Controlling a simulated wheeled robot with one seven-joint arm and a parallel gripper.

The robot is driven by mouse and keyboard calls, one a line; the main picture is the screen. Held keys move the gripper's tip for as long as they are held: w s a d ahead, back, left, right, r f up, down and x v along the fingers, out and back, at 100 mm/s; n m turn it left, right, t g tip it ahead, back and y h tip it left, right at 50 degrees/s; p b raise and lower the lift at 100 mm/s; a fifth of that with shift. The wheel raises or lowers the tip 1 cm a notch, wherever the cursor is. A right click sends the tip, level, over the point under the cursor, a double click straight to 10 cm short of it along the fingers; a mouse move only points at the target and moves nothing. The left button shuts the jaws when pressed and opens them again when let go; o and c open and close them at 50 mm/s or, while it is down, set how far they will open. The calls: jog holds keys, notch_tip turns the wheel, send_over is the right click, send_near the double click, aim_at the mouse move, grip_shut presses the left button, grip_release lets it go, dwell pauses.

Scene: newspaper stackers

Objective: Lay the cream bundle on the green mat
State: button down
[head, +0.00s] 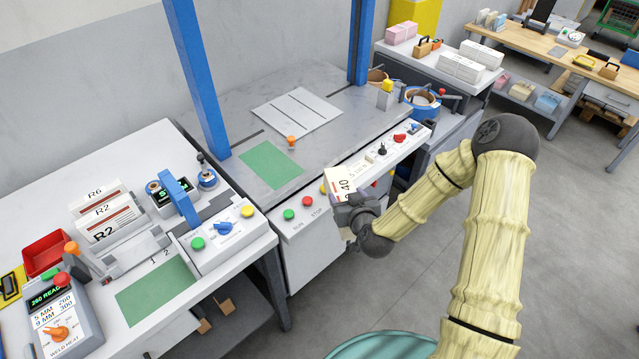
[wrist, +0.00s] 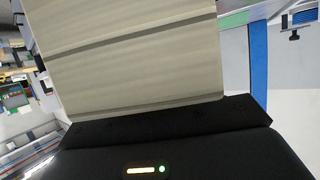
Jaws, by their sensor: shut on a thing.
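The cream bundle (head: 338,180) is in my gripper (head: 347,199), tilted, with printed labels facing the head camera. It is by the front edge of the middle machine, beside the red STOP button. In the wrist view the cream bundle (wrist: 135,60) fills the upper middle, against the dark gripper (wrist: 165,125). Two green mats show: one (head: 270,165) lies flat and bare on the middle machine's grey top, left of and beyond my gripper. The other (head: 157,293) lies bare on the white left table.
An orange-topped peg (head: 291,142) stands near the middle mat's far right corner. A white slatted plate (head: 297,111) lies behind it. A blue post (head: 197,80) rises left of the middle mat.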

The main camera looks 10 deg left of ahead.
jog(key=s+d+f+m+h, duration=0.1)
jog(key=d+f+m+h, duration=0.1)
jog(key=d, duration=0.5)
jog(key=s+d+f+m+t+h, duration=0.1)
jog(key=d+f, duration=0.3)
jog(key=d, duration=0.4)
jog(key=shift+d+f+m+h, duration=0.15)
jog(key=shift+f+m+h, duration=0.35)
jog(key=shift+h, duration=0.4)
jog(key=shift+r, duration=0.1)
jog(key=shift+d, duration=0.1)
